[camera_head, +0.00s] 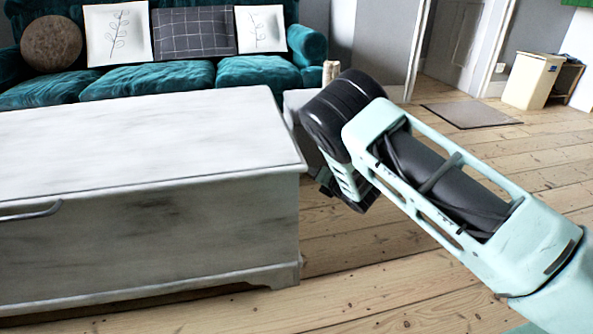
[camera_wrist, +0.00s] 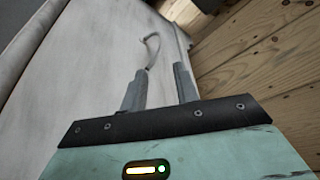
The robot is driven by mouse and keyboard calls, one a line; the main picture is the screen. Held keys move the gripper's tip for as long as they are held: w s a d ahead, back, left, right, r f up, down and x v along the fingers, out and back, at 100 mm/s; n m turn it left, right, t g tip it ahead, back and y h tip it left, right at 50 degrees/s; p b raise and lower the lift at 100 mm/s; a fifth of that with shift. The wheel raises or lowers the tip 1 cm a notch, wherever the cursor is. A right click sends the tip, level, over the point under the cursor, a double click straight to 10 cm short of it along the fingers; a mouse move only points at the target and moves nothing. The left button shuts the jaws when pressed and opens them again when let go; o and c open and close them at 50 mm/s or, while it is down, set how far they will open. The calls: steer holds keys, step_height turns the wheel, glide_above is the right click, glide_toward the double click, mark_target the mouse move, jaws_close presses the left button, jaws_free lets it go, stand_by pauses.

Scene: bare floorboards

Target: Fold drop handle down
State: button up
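A pale grey, worn wooden chest (camera_head: 150,240) fills the left of the head view. A thin grey drop handle (camera_head: 32,211) stands out from its front at the left picture edge. In the wrist view, a curved grey handle (camera_wrist: 153,48) shows against the pale chest face (camera_wrist: 90,60); I cannot tell whether it is the same handle. My gripper (camera_wrist: 161,69) is open, its two fingers apart with nothing visible between them. The handle's near end appears close to the left fingertip; contact is unclear. In the head view my fingers are mostly hidden near the chest's right end.
A teal sofa (camera_head: 150,80) with several cushions stands behind the chest. A small pale piece of furniture (camera_head: 297,100) is partly hidden behind my arm. A doormat (camera_head: 470,115) and a cream bin (camera_head: 532,82) are at the back right. Floorboards right of the chest are clear.

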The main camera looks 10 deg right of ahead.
steer(key=shift+b+x, duration=4.15)
steer(key=shift+x, duration=3.7)
